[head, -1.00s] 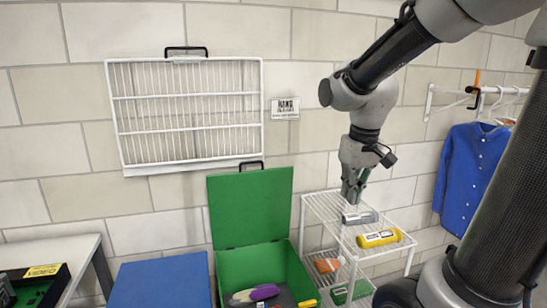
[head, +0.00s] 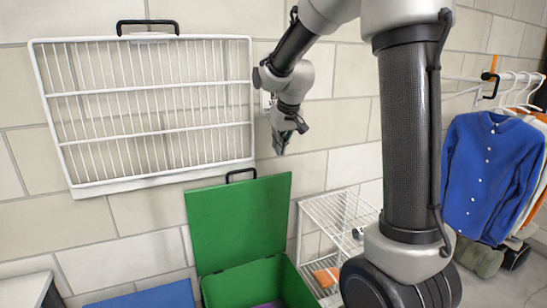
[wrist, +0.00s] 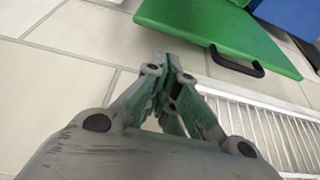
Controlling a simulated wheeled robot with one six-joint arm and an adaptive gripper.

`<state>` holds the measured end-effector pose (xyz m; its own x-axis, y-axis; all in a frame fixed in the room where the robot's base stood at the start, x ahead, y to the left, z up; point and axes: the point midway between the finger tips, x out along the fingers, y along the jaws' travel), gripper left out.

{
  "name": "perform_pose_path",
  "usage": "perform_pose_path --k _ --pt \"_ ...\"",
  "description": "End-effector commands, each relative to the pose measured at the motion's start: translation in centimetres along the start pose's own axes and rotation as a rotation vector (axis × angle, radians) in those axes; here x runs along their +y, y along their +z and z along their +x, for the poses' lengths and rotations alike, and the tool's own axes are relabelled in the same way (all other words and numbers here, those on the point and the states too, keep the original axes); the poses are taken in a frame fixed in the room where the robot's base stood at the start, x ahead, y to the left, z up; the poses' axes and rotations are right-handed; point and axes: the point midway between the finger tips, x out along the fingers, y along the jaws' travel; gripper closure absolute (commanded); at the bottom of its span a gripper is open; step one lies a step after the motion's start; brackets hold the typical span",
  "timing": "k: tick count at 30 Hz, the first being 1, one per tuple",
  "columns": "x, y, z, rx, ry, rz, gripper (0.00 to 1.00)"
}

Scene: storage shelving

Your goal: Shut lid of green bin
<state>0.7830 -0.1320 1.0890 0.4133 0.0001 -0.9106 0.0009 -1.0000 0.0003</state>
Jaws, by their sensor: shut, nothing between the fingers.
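The green bin (head: 243,279) stands against the wall at the bottom of the head view, and a purple thing shows inside it. Its green lid (head: 240,222) stands open, upright against the wall, with a black handle (head: 241,175) on its top edge. In the wrist view the lid (wrist: 215,30) and its handle (wrist: 237,62) lie past my fingertips, upper right. My gripper (head: 280,150) is shut and empty. It is above the lid's top right corner, apart from it, close to the wall.
A white wire rack (head: 150,110) with a handle hangs on the wall left of my gripper. A blue lid or box (head: 150,297) is left of the bin. A white wire shelf (head: 335,215) stands to the right. Clothes hang at far right, including a blue shirt (head: 487,180).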

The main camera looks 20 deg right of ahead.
Motion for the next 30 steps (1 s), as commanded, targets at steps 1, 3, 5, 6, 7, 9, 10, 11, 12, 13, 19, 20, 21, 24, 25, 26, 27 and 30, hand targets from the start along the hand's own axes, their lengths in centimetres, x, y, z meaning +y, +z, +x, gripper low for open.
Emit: perform_pose_path --k 1,3,5,6,7,9,10,11,12,13,19,20,21,24,25,26,27,30 --pt "0.0 0.1 0.6 -0.004 0.000 0.001 1.00" --pt "0.0 0.1 1.7 -0.006 0.000 0.001 1.00" --pt "0.0 0.2 2.8 -0.006 0.000 0.001 1.00" --pt "0.0 0.2 3.6 -0.007 0.000 0.001 1.00" --pt "0.0 0.2 4.2 -0.007 0.000 0.001 1.00" --pt "0.0 0.2 5.5 -0.007 0.000 0.001 1.00" --pt "0.0 0.2 6.0 -0.006 0.000 0.001 1.00" --pt "0.0 0.2 6.5 -0.006 0.000 0.001 1.00" --pt "0.0 0.2 7.1 -0.006 0.000 0.001 1.00" --pt "0.0 0.2 7.5 -0.005 0.000 0.001 1.00" --pt "0.0 0.1 9.2 -0.004 -0.001 0.001 1.00" --pt "0.0 0.1 9.3 -0.003 -0.001 0.001 1.00" --pt "0.0 0.1 9.4 -0.003 -0.001 0.001 1.00" --pt "0.0 0.1 9.4 -0.003 -0.001 0.001 1.00" --pt "0.0 0.1 9.4 -0.003 -0.001 0.001 1.00" --pt "0.0 0.1 9.4 -0.003 -0.001 0.001 1.00" --pt "0.0 0.1 9.4 -0.003 -0.001 0.001 1.00" --pt "0.0 0.1 9.4 -0.003 -0.001 0.001 1.00"
